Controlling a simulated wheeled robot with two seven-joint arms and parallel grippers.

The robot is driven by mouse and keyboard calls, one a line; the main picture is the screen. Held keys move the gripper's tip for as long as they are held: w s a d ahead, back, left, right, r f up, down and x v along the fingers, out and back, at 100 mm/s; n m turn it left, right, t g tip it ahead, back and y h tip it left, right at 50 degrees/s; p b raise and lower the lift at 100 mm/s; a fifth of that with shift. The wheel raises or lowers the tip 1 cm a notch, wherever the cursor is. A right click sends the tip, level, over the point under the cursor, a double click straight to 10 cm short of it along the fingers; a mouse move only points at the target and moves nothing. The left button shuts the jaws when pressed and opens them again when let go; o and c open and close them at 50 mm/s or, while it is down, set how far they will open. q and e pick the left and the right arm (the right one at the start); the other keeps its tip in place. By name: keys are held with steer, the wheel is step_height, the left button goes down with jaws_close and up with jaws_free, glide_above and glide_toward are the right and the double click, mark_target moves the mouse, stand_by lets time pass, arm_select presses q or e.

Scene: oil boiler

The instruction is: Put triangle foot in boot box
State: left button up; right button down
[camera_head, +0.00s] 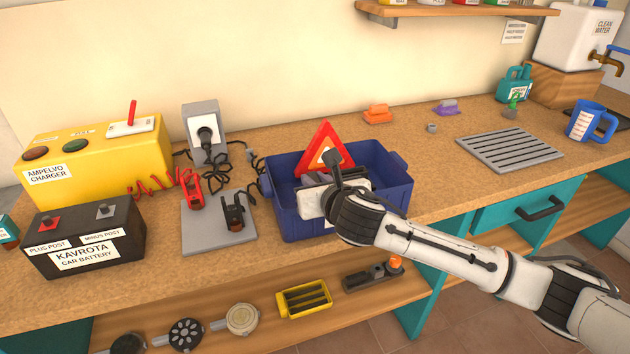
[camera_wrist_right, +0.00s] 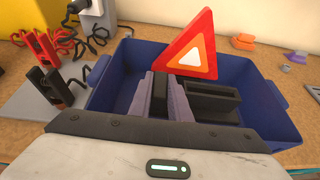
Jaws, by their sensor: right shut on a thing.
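The blue boot box (camera_head: 392,205) stands on the workbench, open at the top; it fills the middle of the right wrist view (camera_wrist_right: 262,105). A red warning triangle (camera_head: 341,141) stands upright at the box's back part, and its lower edge is partly hidden. My right gripper (camera_wrist_right: 160,98) points down over the inside of the box, shut on the black triangle foot (camera_wrist_right: 160,90) between its pads. A slotted black part (camera_wrist_right: 215,101) shows just right of the pads; I cannot tell whether it belongs to the same foot. My left gripper is not in view.
Left of the box lie a grey plate (camera_head: 205,240) with red and black clamps, a car battery (camera_head: 85,235) and a yellow charger (camera_head: 95,165). A metal grate (camera_head: 510,150) and a blue jug (camera_head: 590,120) are on the right. Bench between box and grate is mostly clear.

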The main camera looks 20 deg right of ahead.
steer(key=shift+f, duration=0.55)
steer(key=c, duration=1.6)
jaws_free()
steer(key=shift+c, duration=0.2)
